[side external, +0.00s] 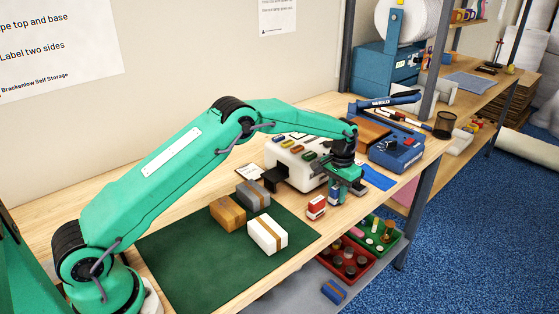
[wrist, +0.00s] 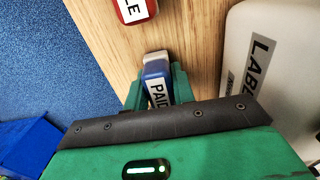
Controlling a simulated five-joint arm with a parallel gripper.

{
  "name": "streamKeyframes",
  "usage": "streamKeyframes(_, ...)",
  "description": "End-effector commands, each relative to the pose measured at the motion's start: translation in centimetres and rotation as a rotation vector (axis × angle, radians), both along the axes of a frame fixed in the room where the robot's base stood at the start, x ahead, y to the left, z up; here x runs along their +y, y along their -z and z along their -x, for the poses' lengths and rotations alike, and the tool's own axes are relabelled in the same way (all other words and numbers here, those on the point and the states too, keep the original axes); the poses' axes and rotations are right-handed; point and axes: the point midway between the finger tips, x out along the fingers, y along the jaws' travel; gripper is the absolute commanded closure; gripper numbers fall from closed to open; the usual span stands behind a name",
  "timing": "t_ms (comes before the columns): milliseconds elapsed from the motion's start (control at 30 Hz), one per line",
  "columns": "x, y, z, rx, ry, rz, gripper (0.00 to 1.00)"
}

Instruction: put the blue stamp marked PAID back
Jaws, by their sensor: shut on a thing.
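My gripper (side external: 342,192) is over the bench near its front edge, in front of the white label machine. In the wrist view its green fingers (wrist: 158,84) are shut on the blue stamp marked PAID (wrist: 156,70), one on each side. The stamp has a white label and a pale top. In the side view the gripper mostly hides it, and I cannot tell whether it touches the bench. A red stamp (side external: 316,207) with a white label stands just left of the gripper; its label ends in "LE" in the wrist view (wrist: 134,9).
The white label machine (side external: 279,154) stands close behind the gripper, with small coloured pieces on top. A green mat (side external: 180,265) holds several cartons at the left. A blue device (side external: 402,151) is at the right. Trays of round items (side external: 352,277) sit below the bench edge.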

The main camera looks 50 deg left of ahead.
Motion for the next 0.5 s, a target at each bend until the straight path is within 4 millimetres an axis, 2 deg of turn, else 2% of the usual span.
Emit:
streamKeyframes(200,0.0,0.28,0.0,0.0,0.0,0.0,0.9)
streamKeyframes(233,0.0,0.32,0.01,0.0,0.0,0.0,0.73)
streamKeyframes(333,0.0,0.29,0.01,0.0,0.0,0.0,0.53)
streamKeyframes(500,0.0,0.29,0.01,0.0,0.0,0.0,0.53)
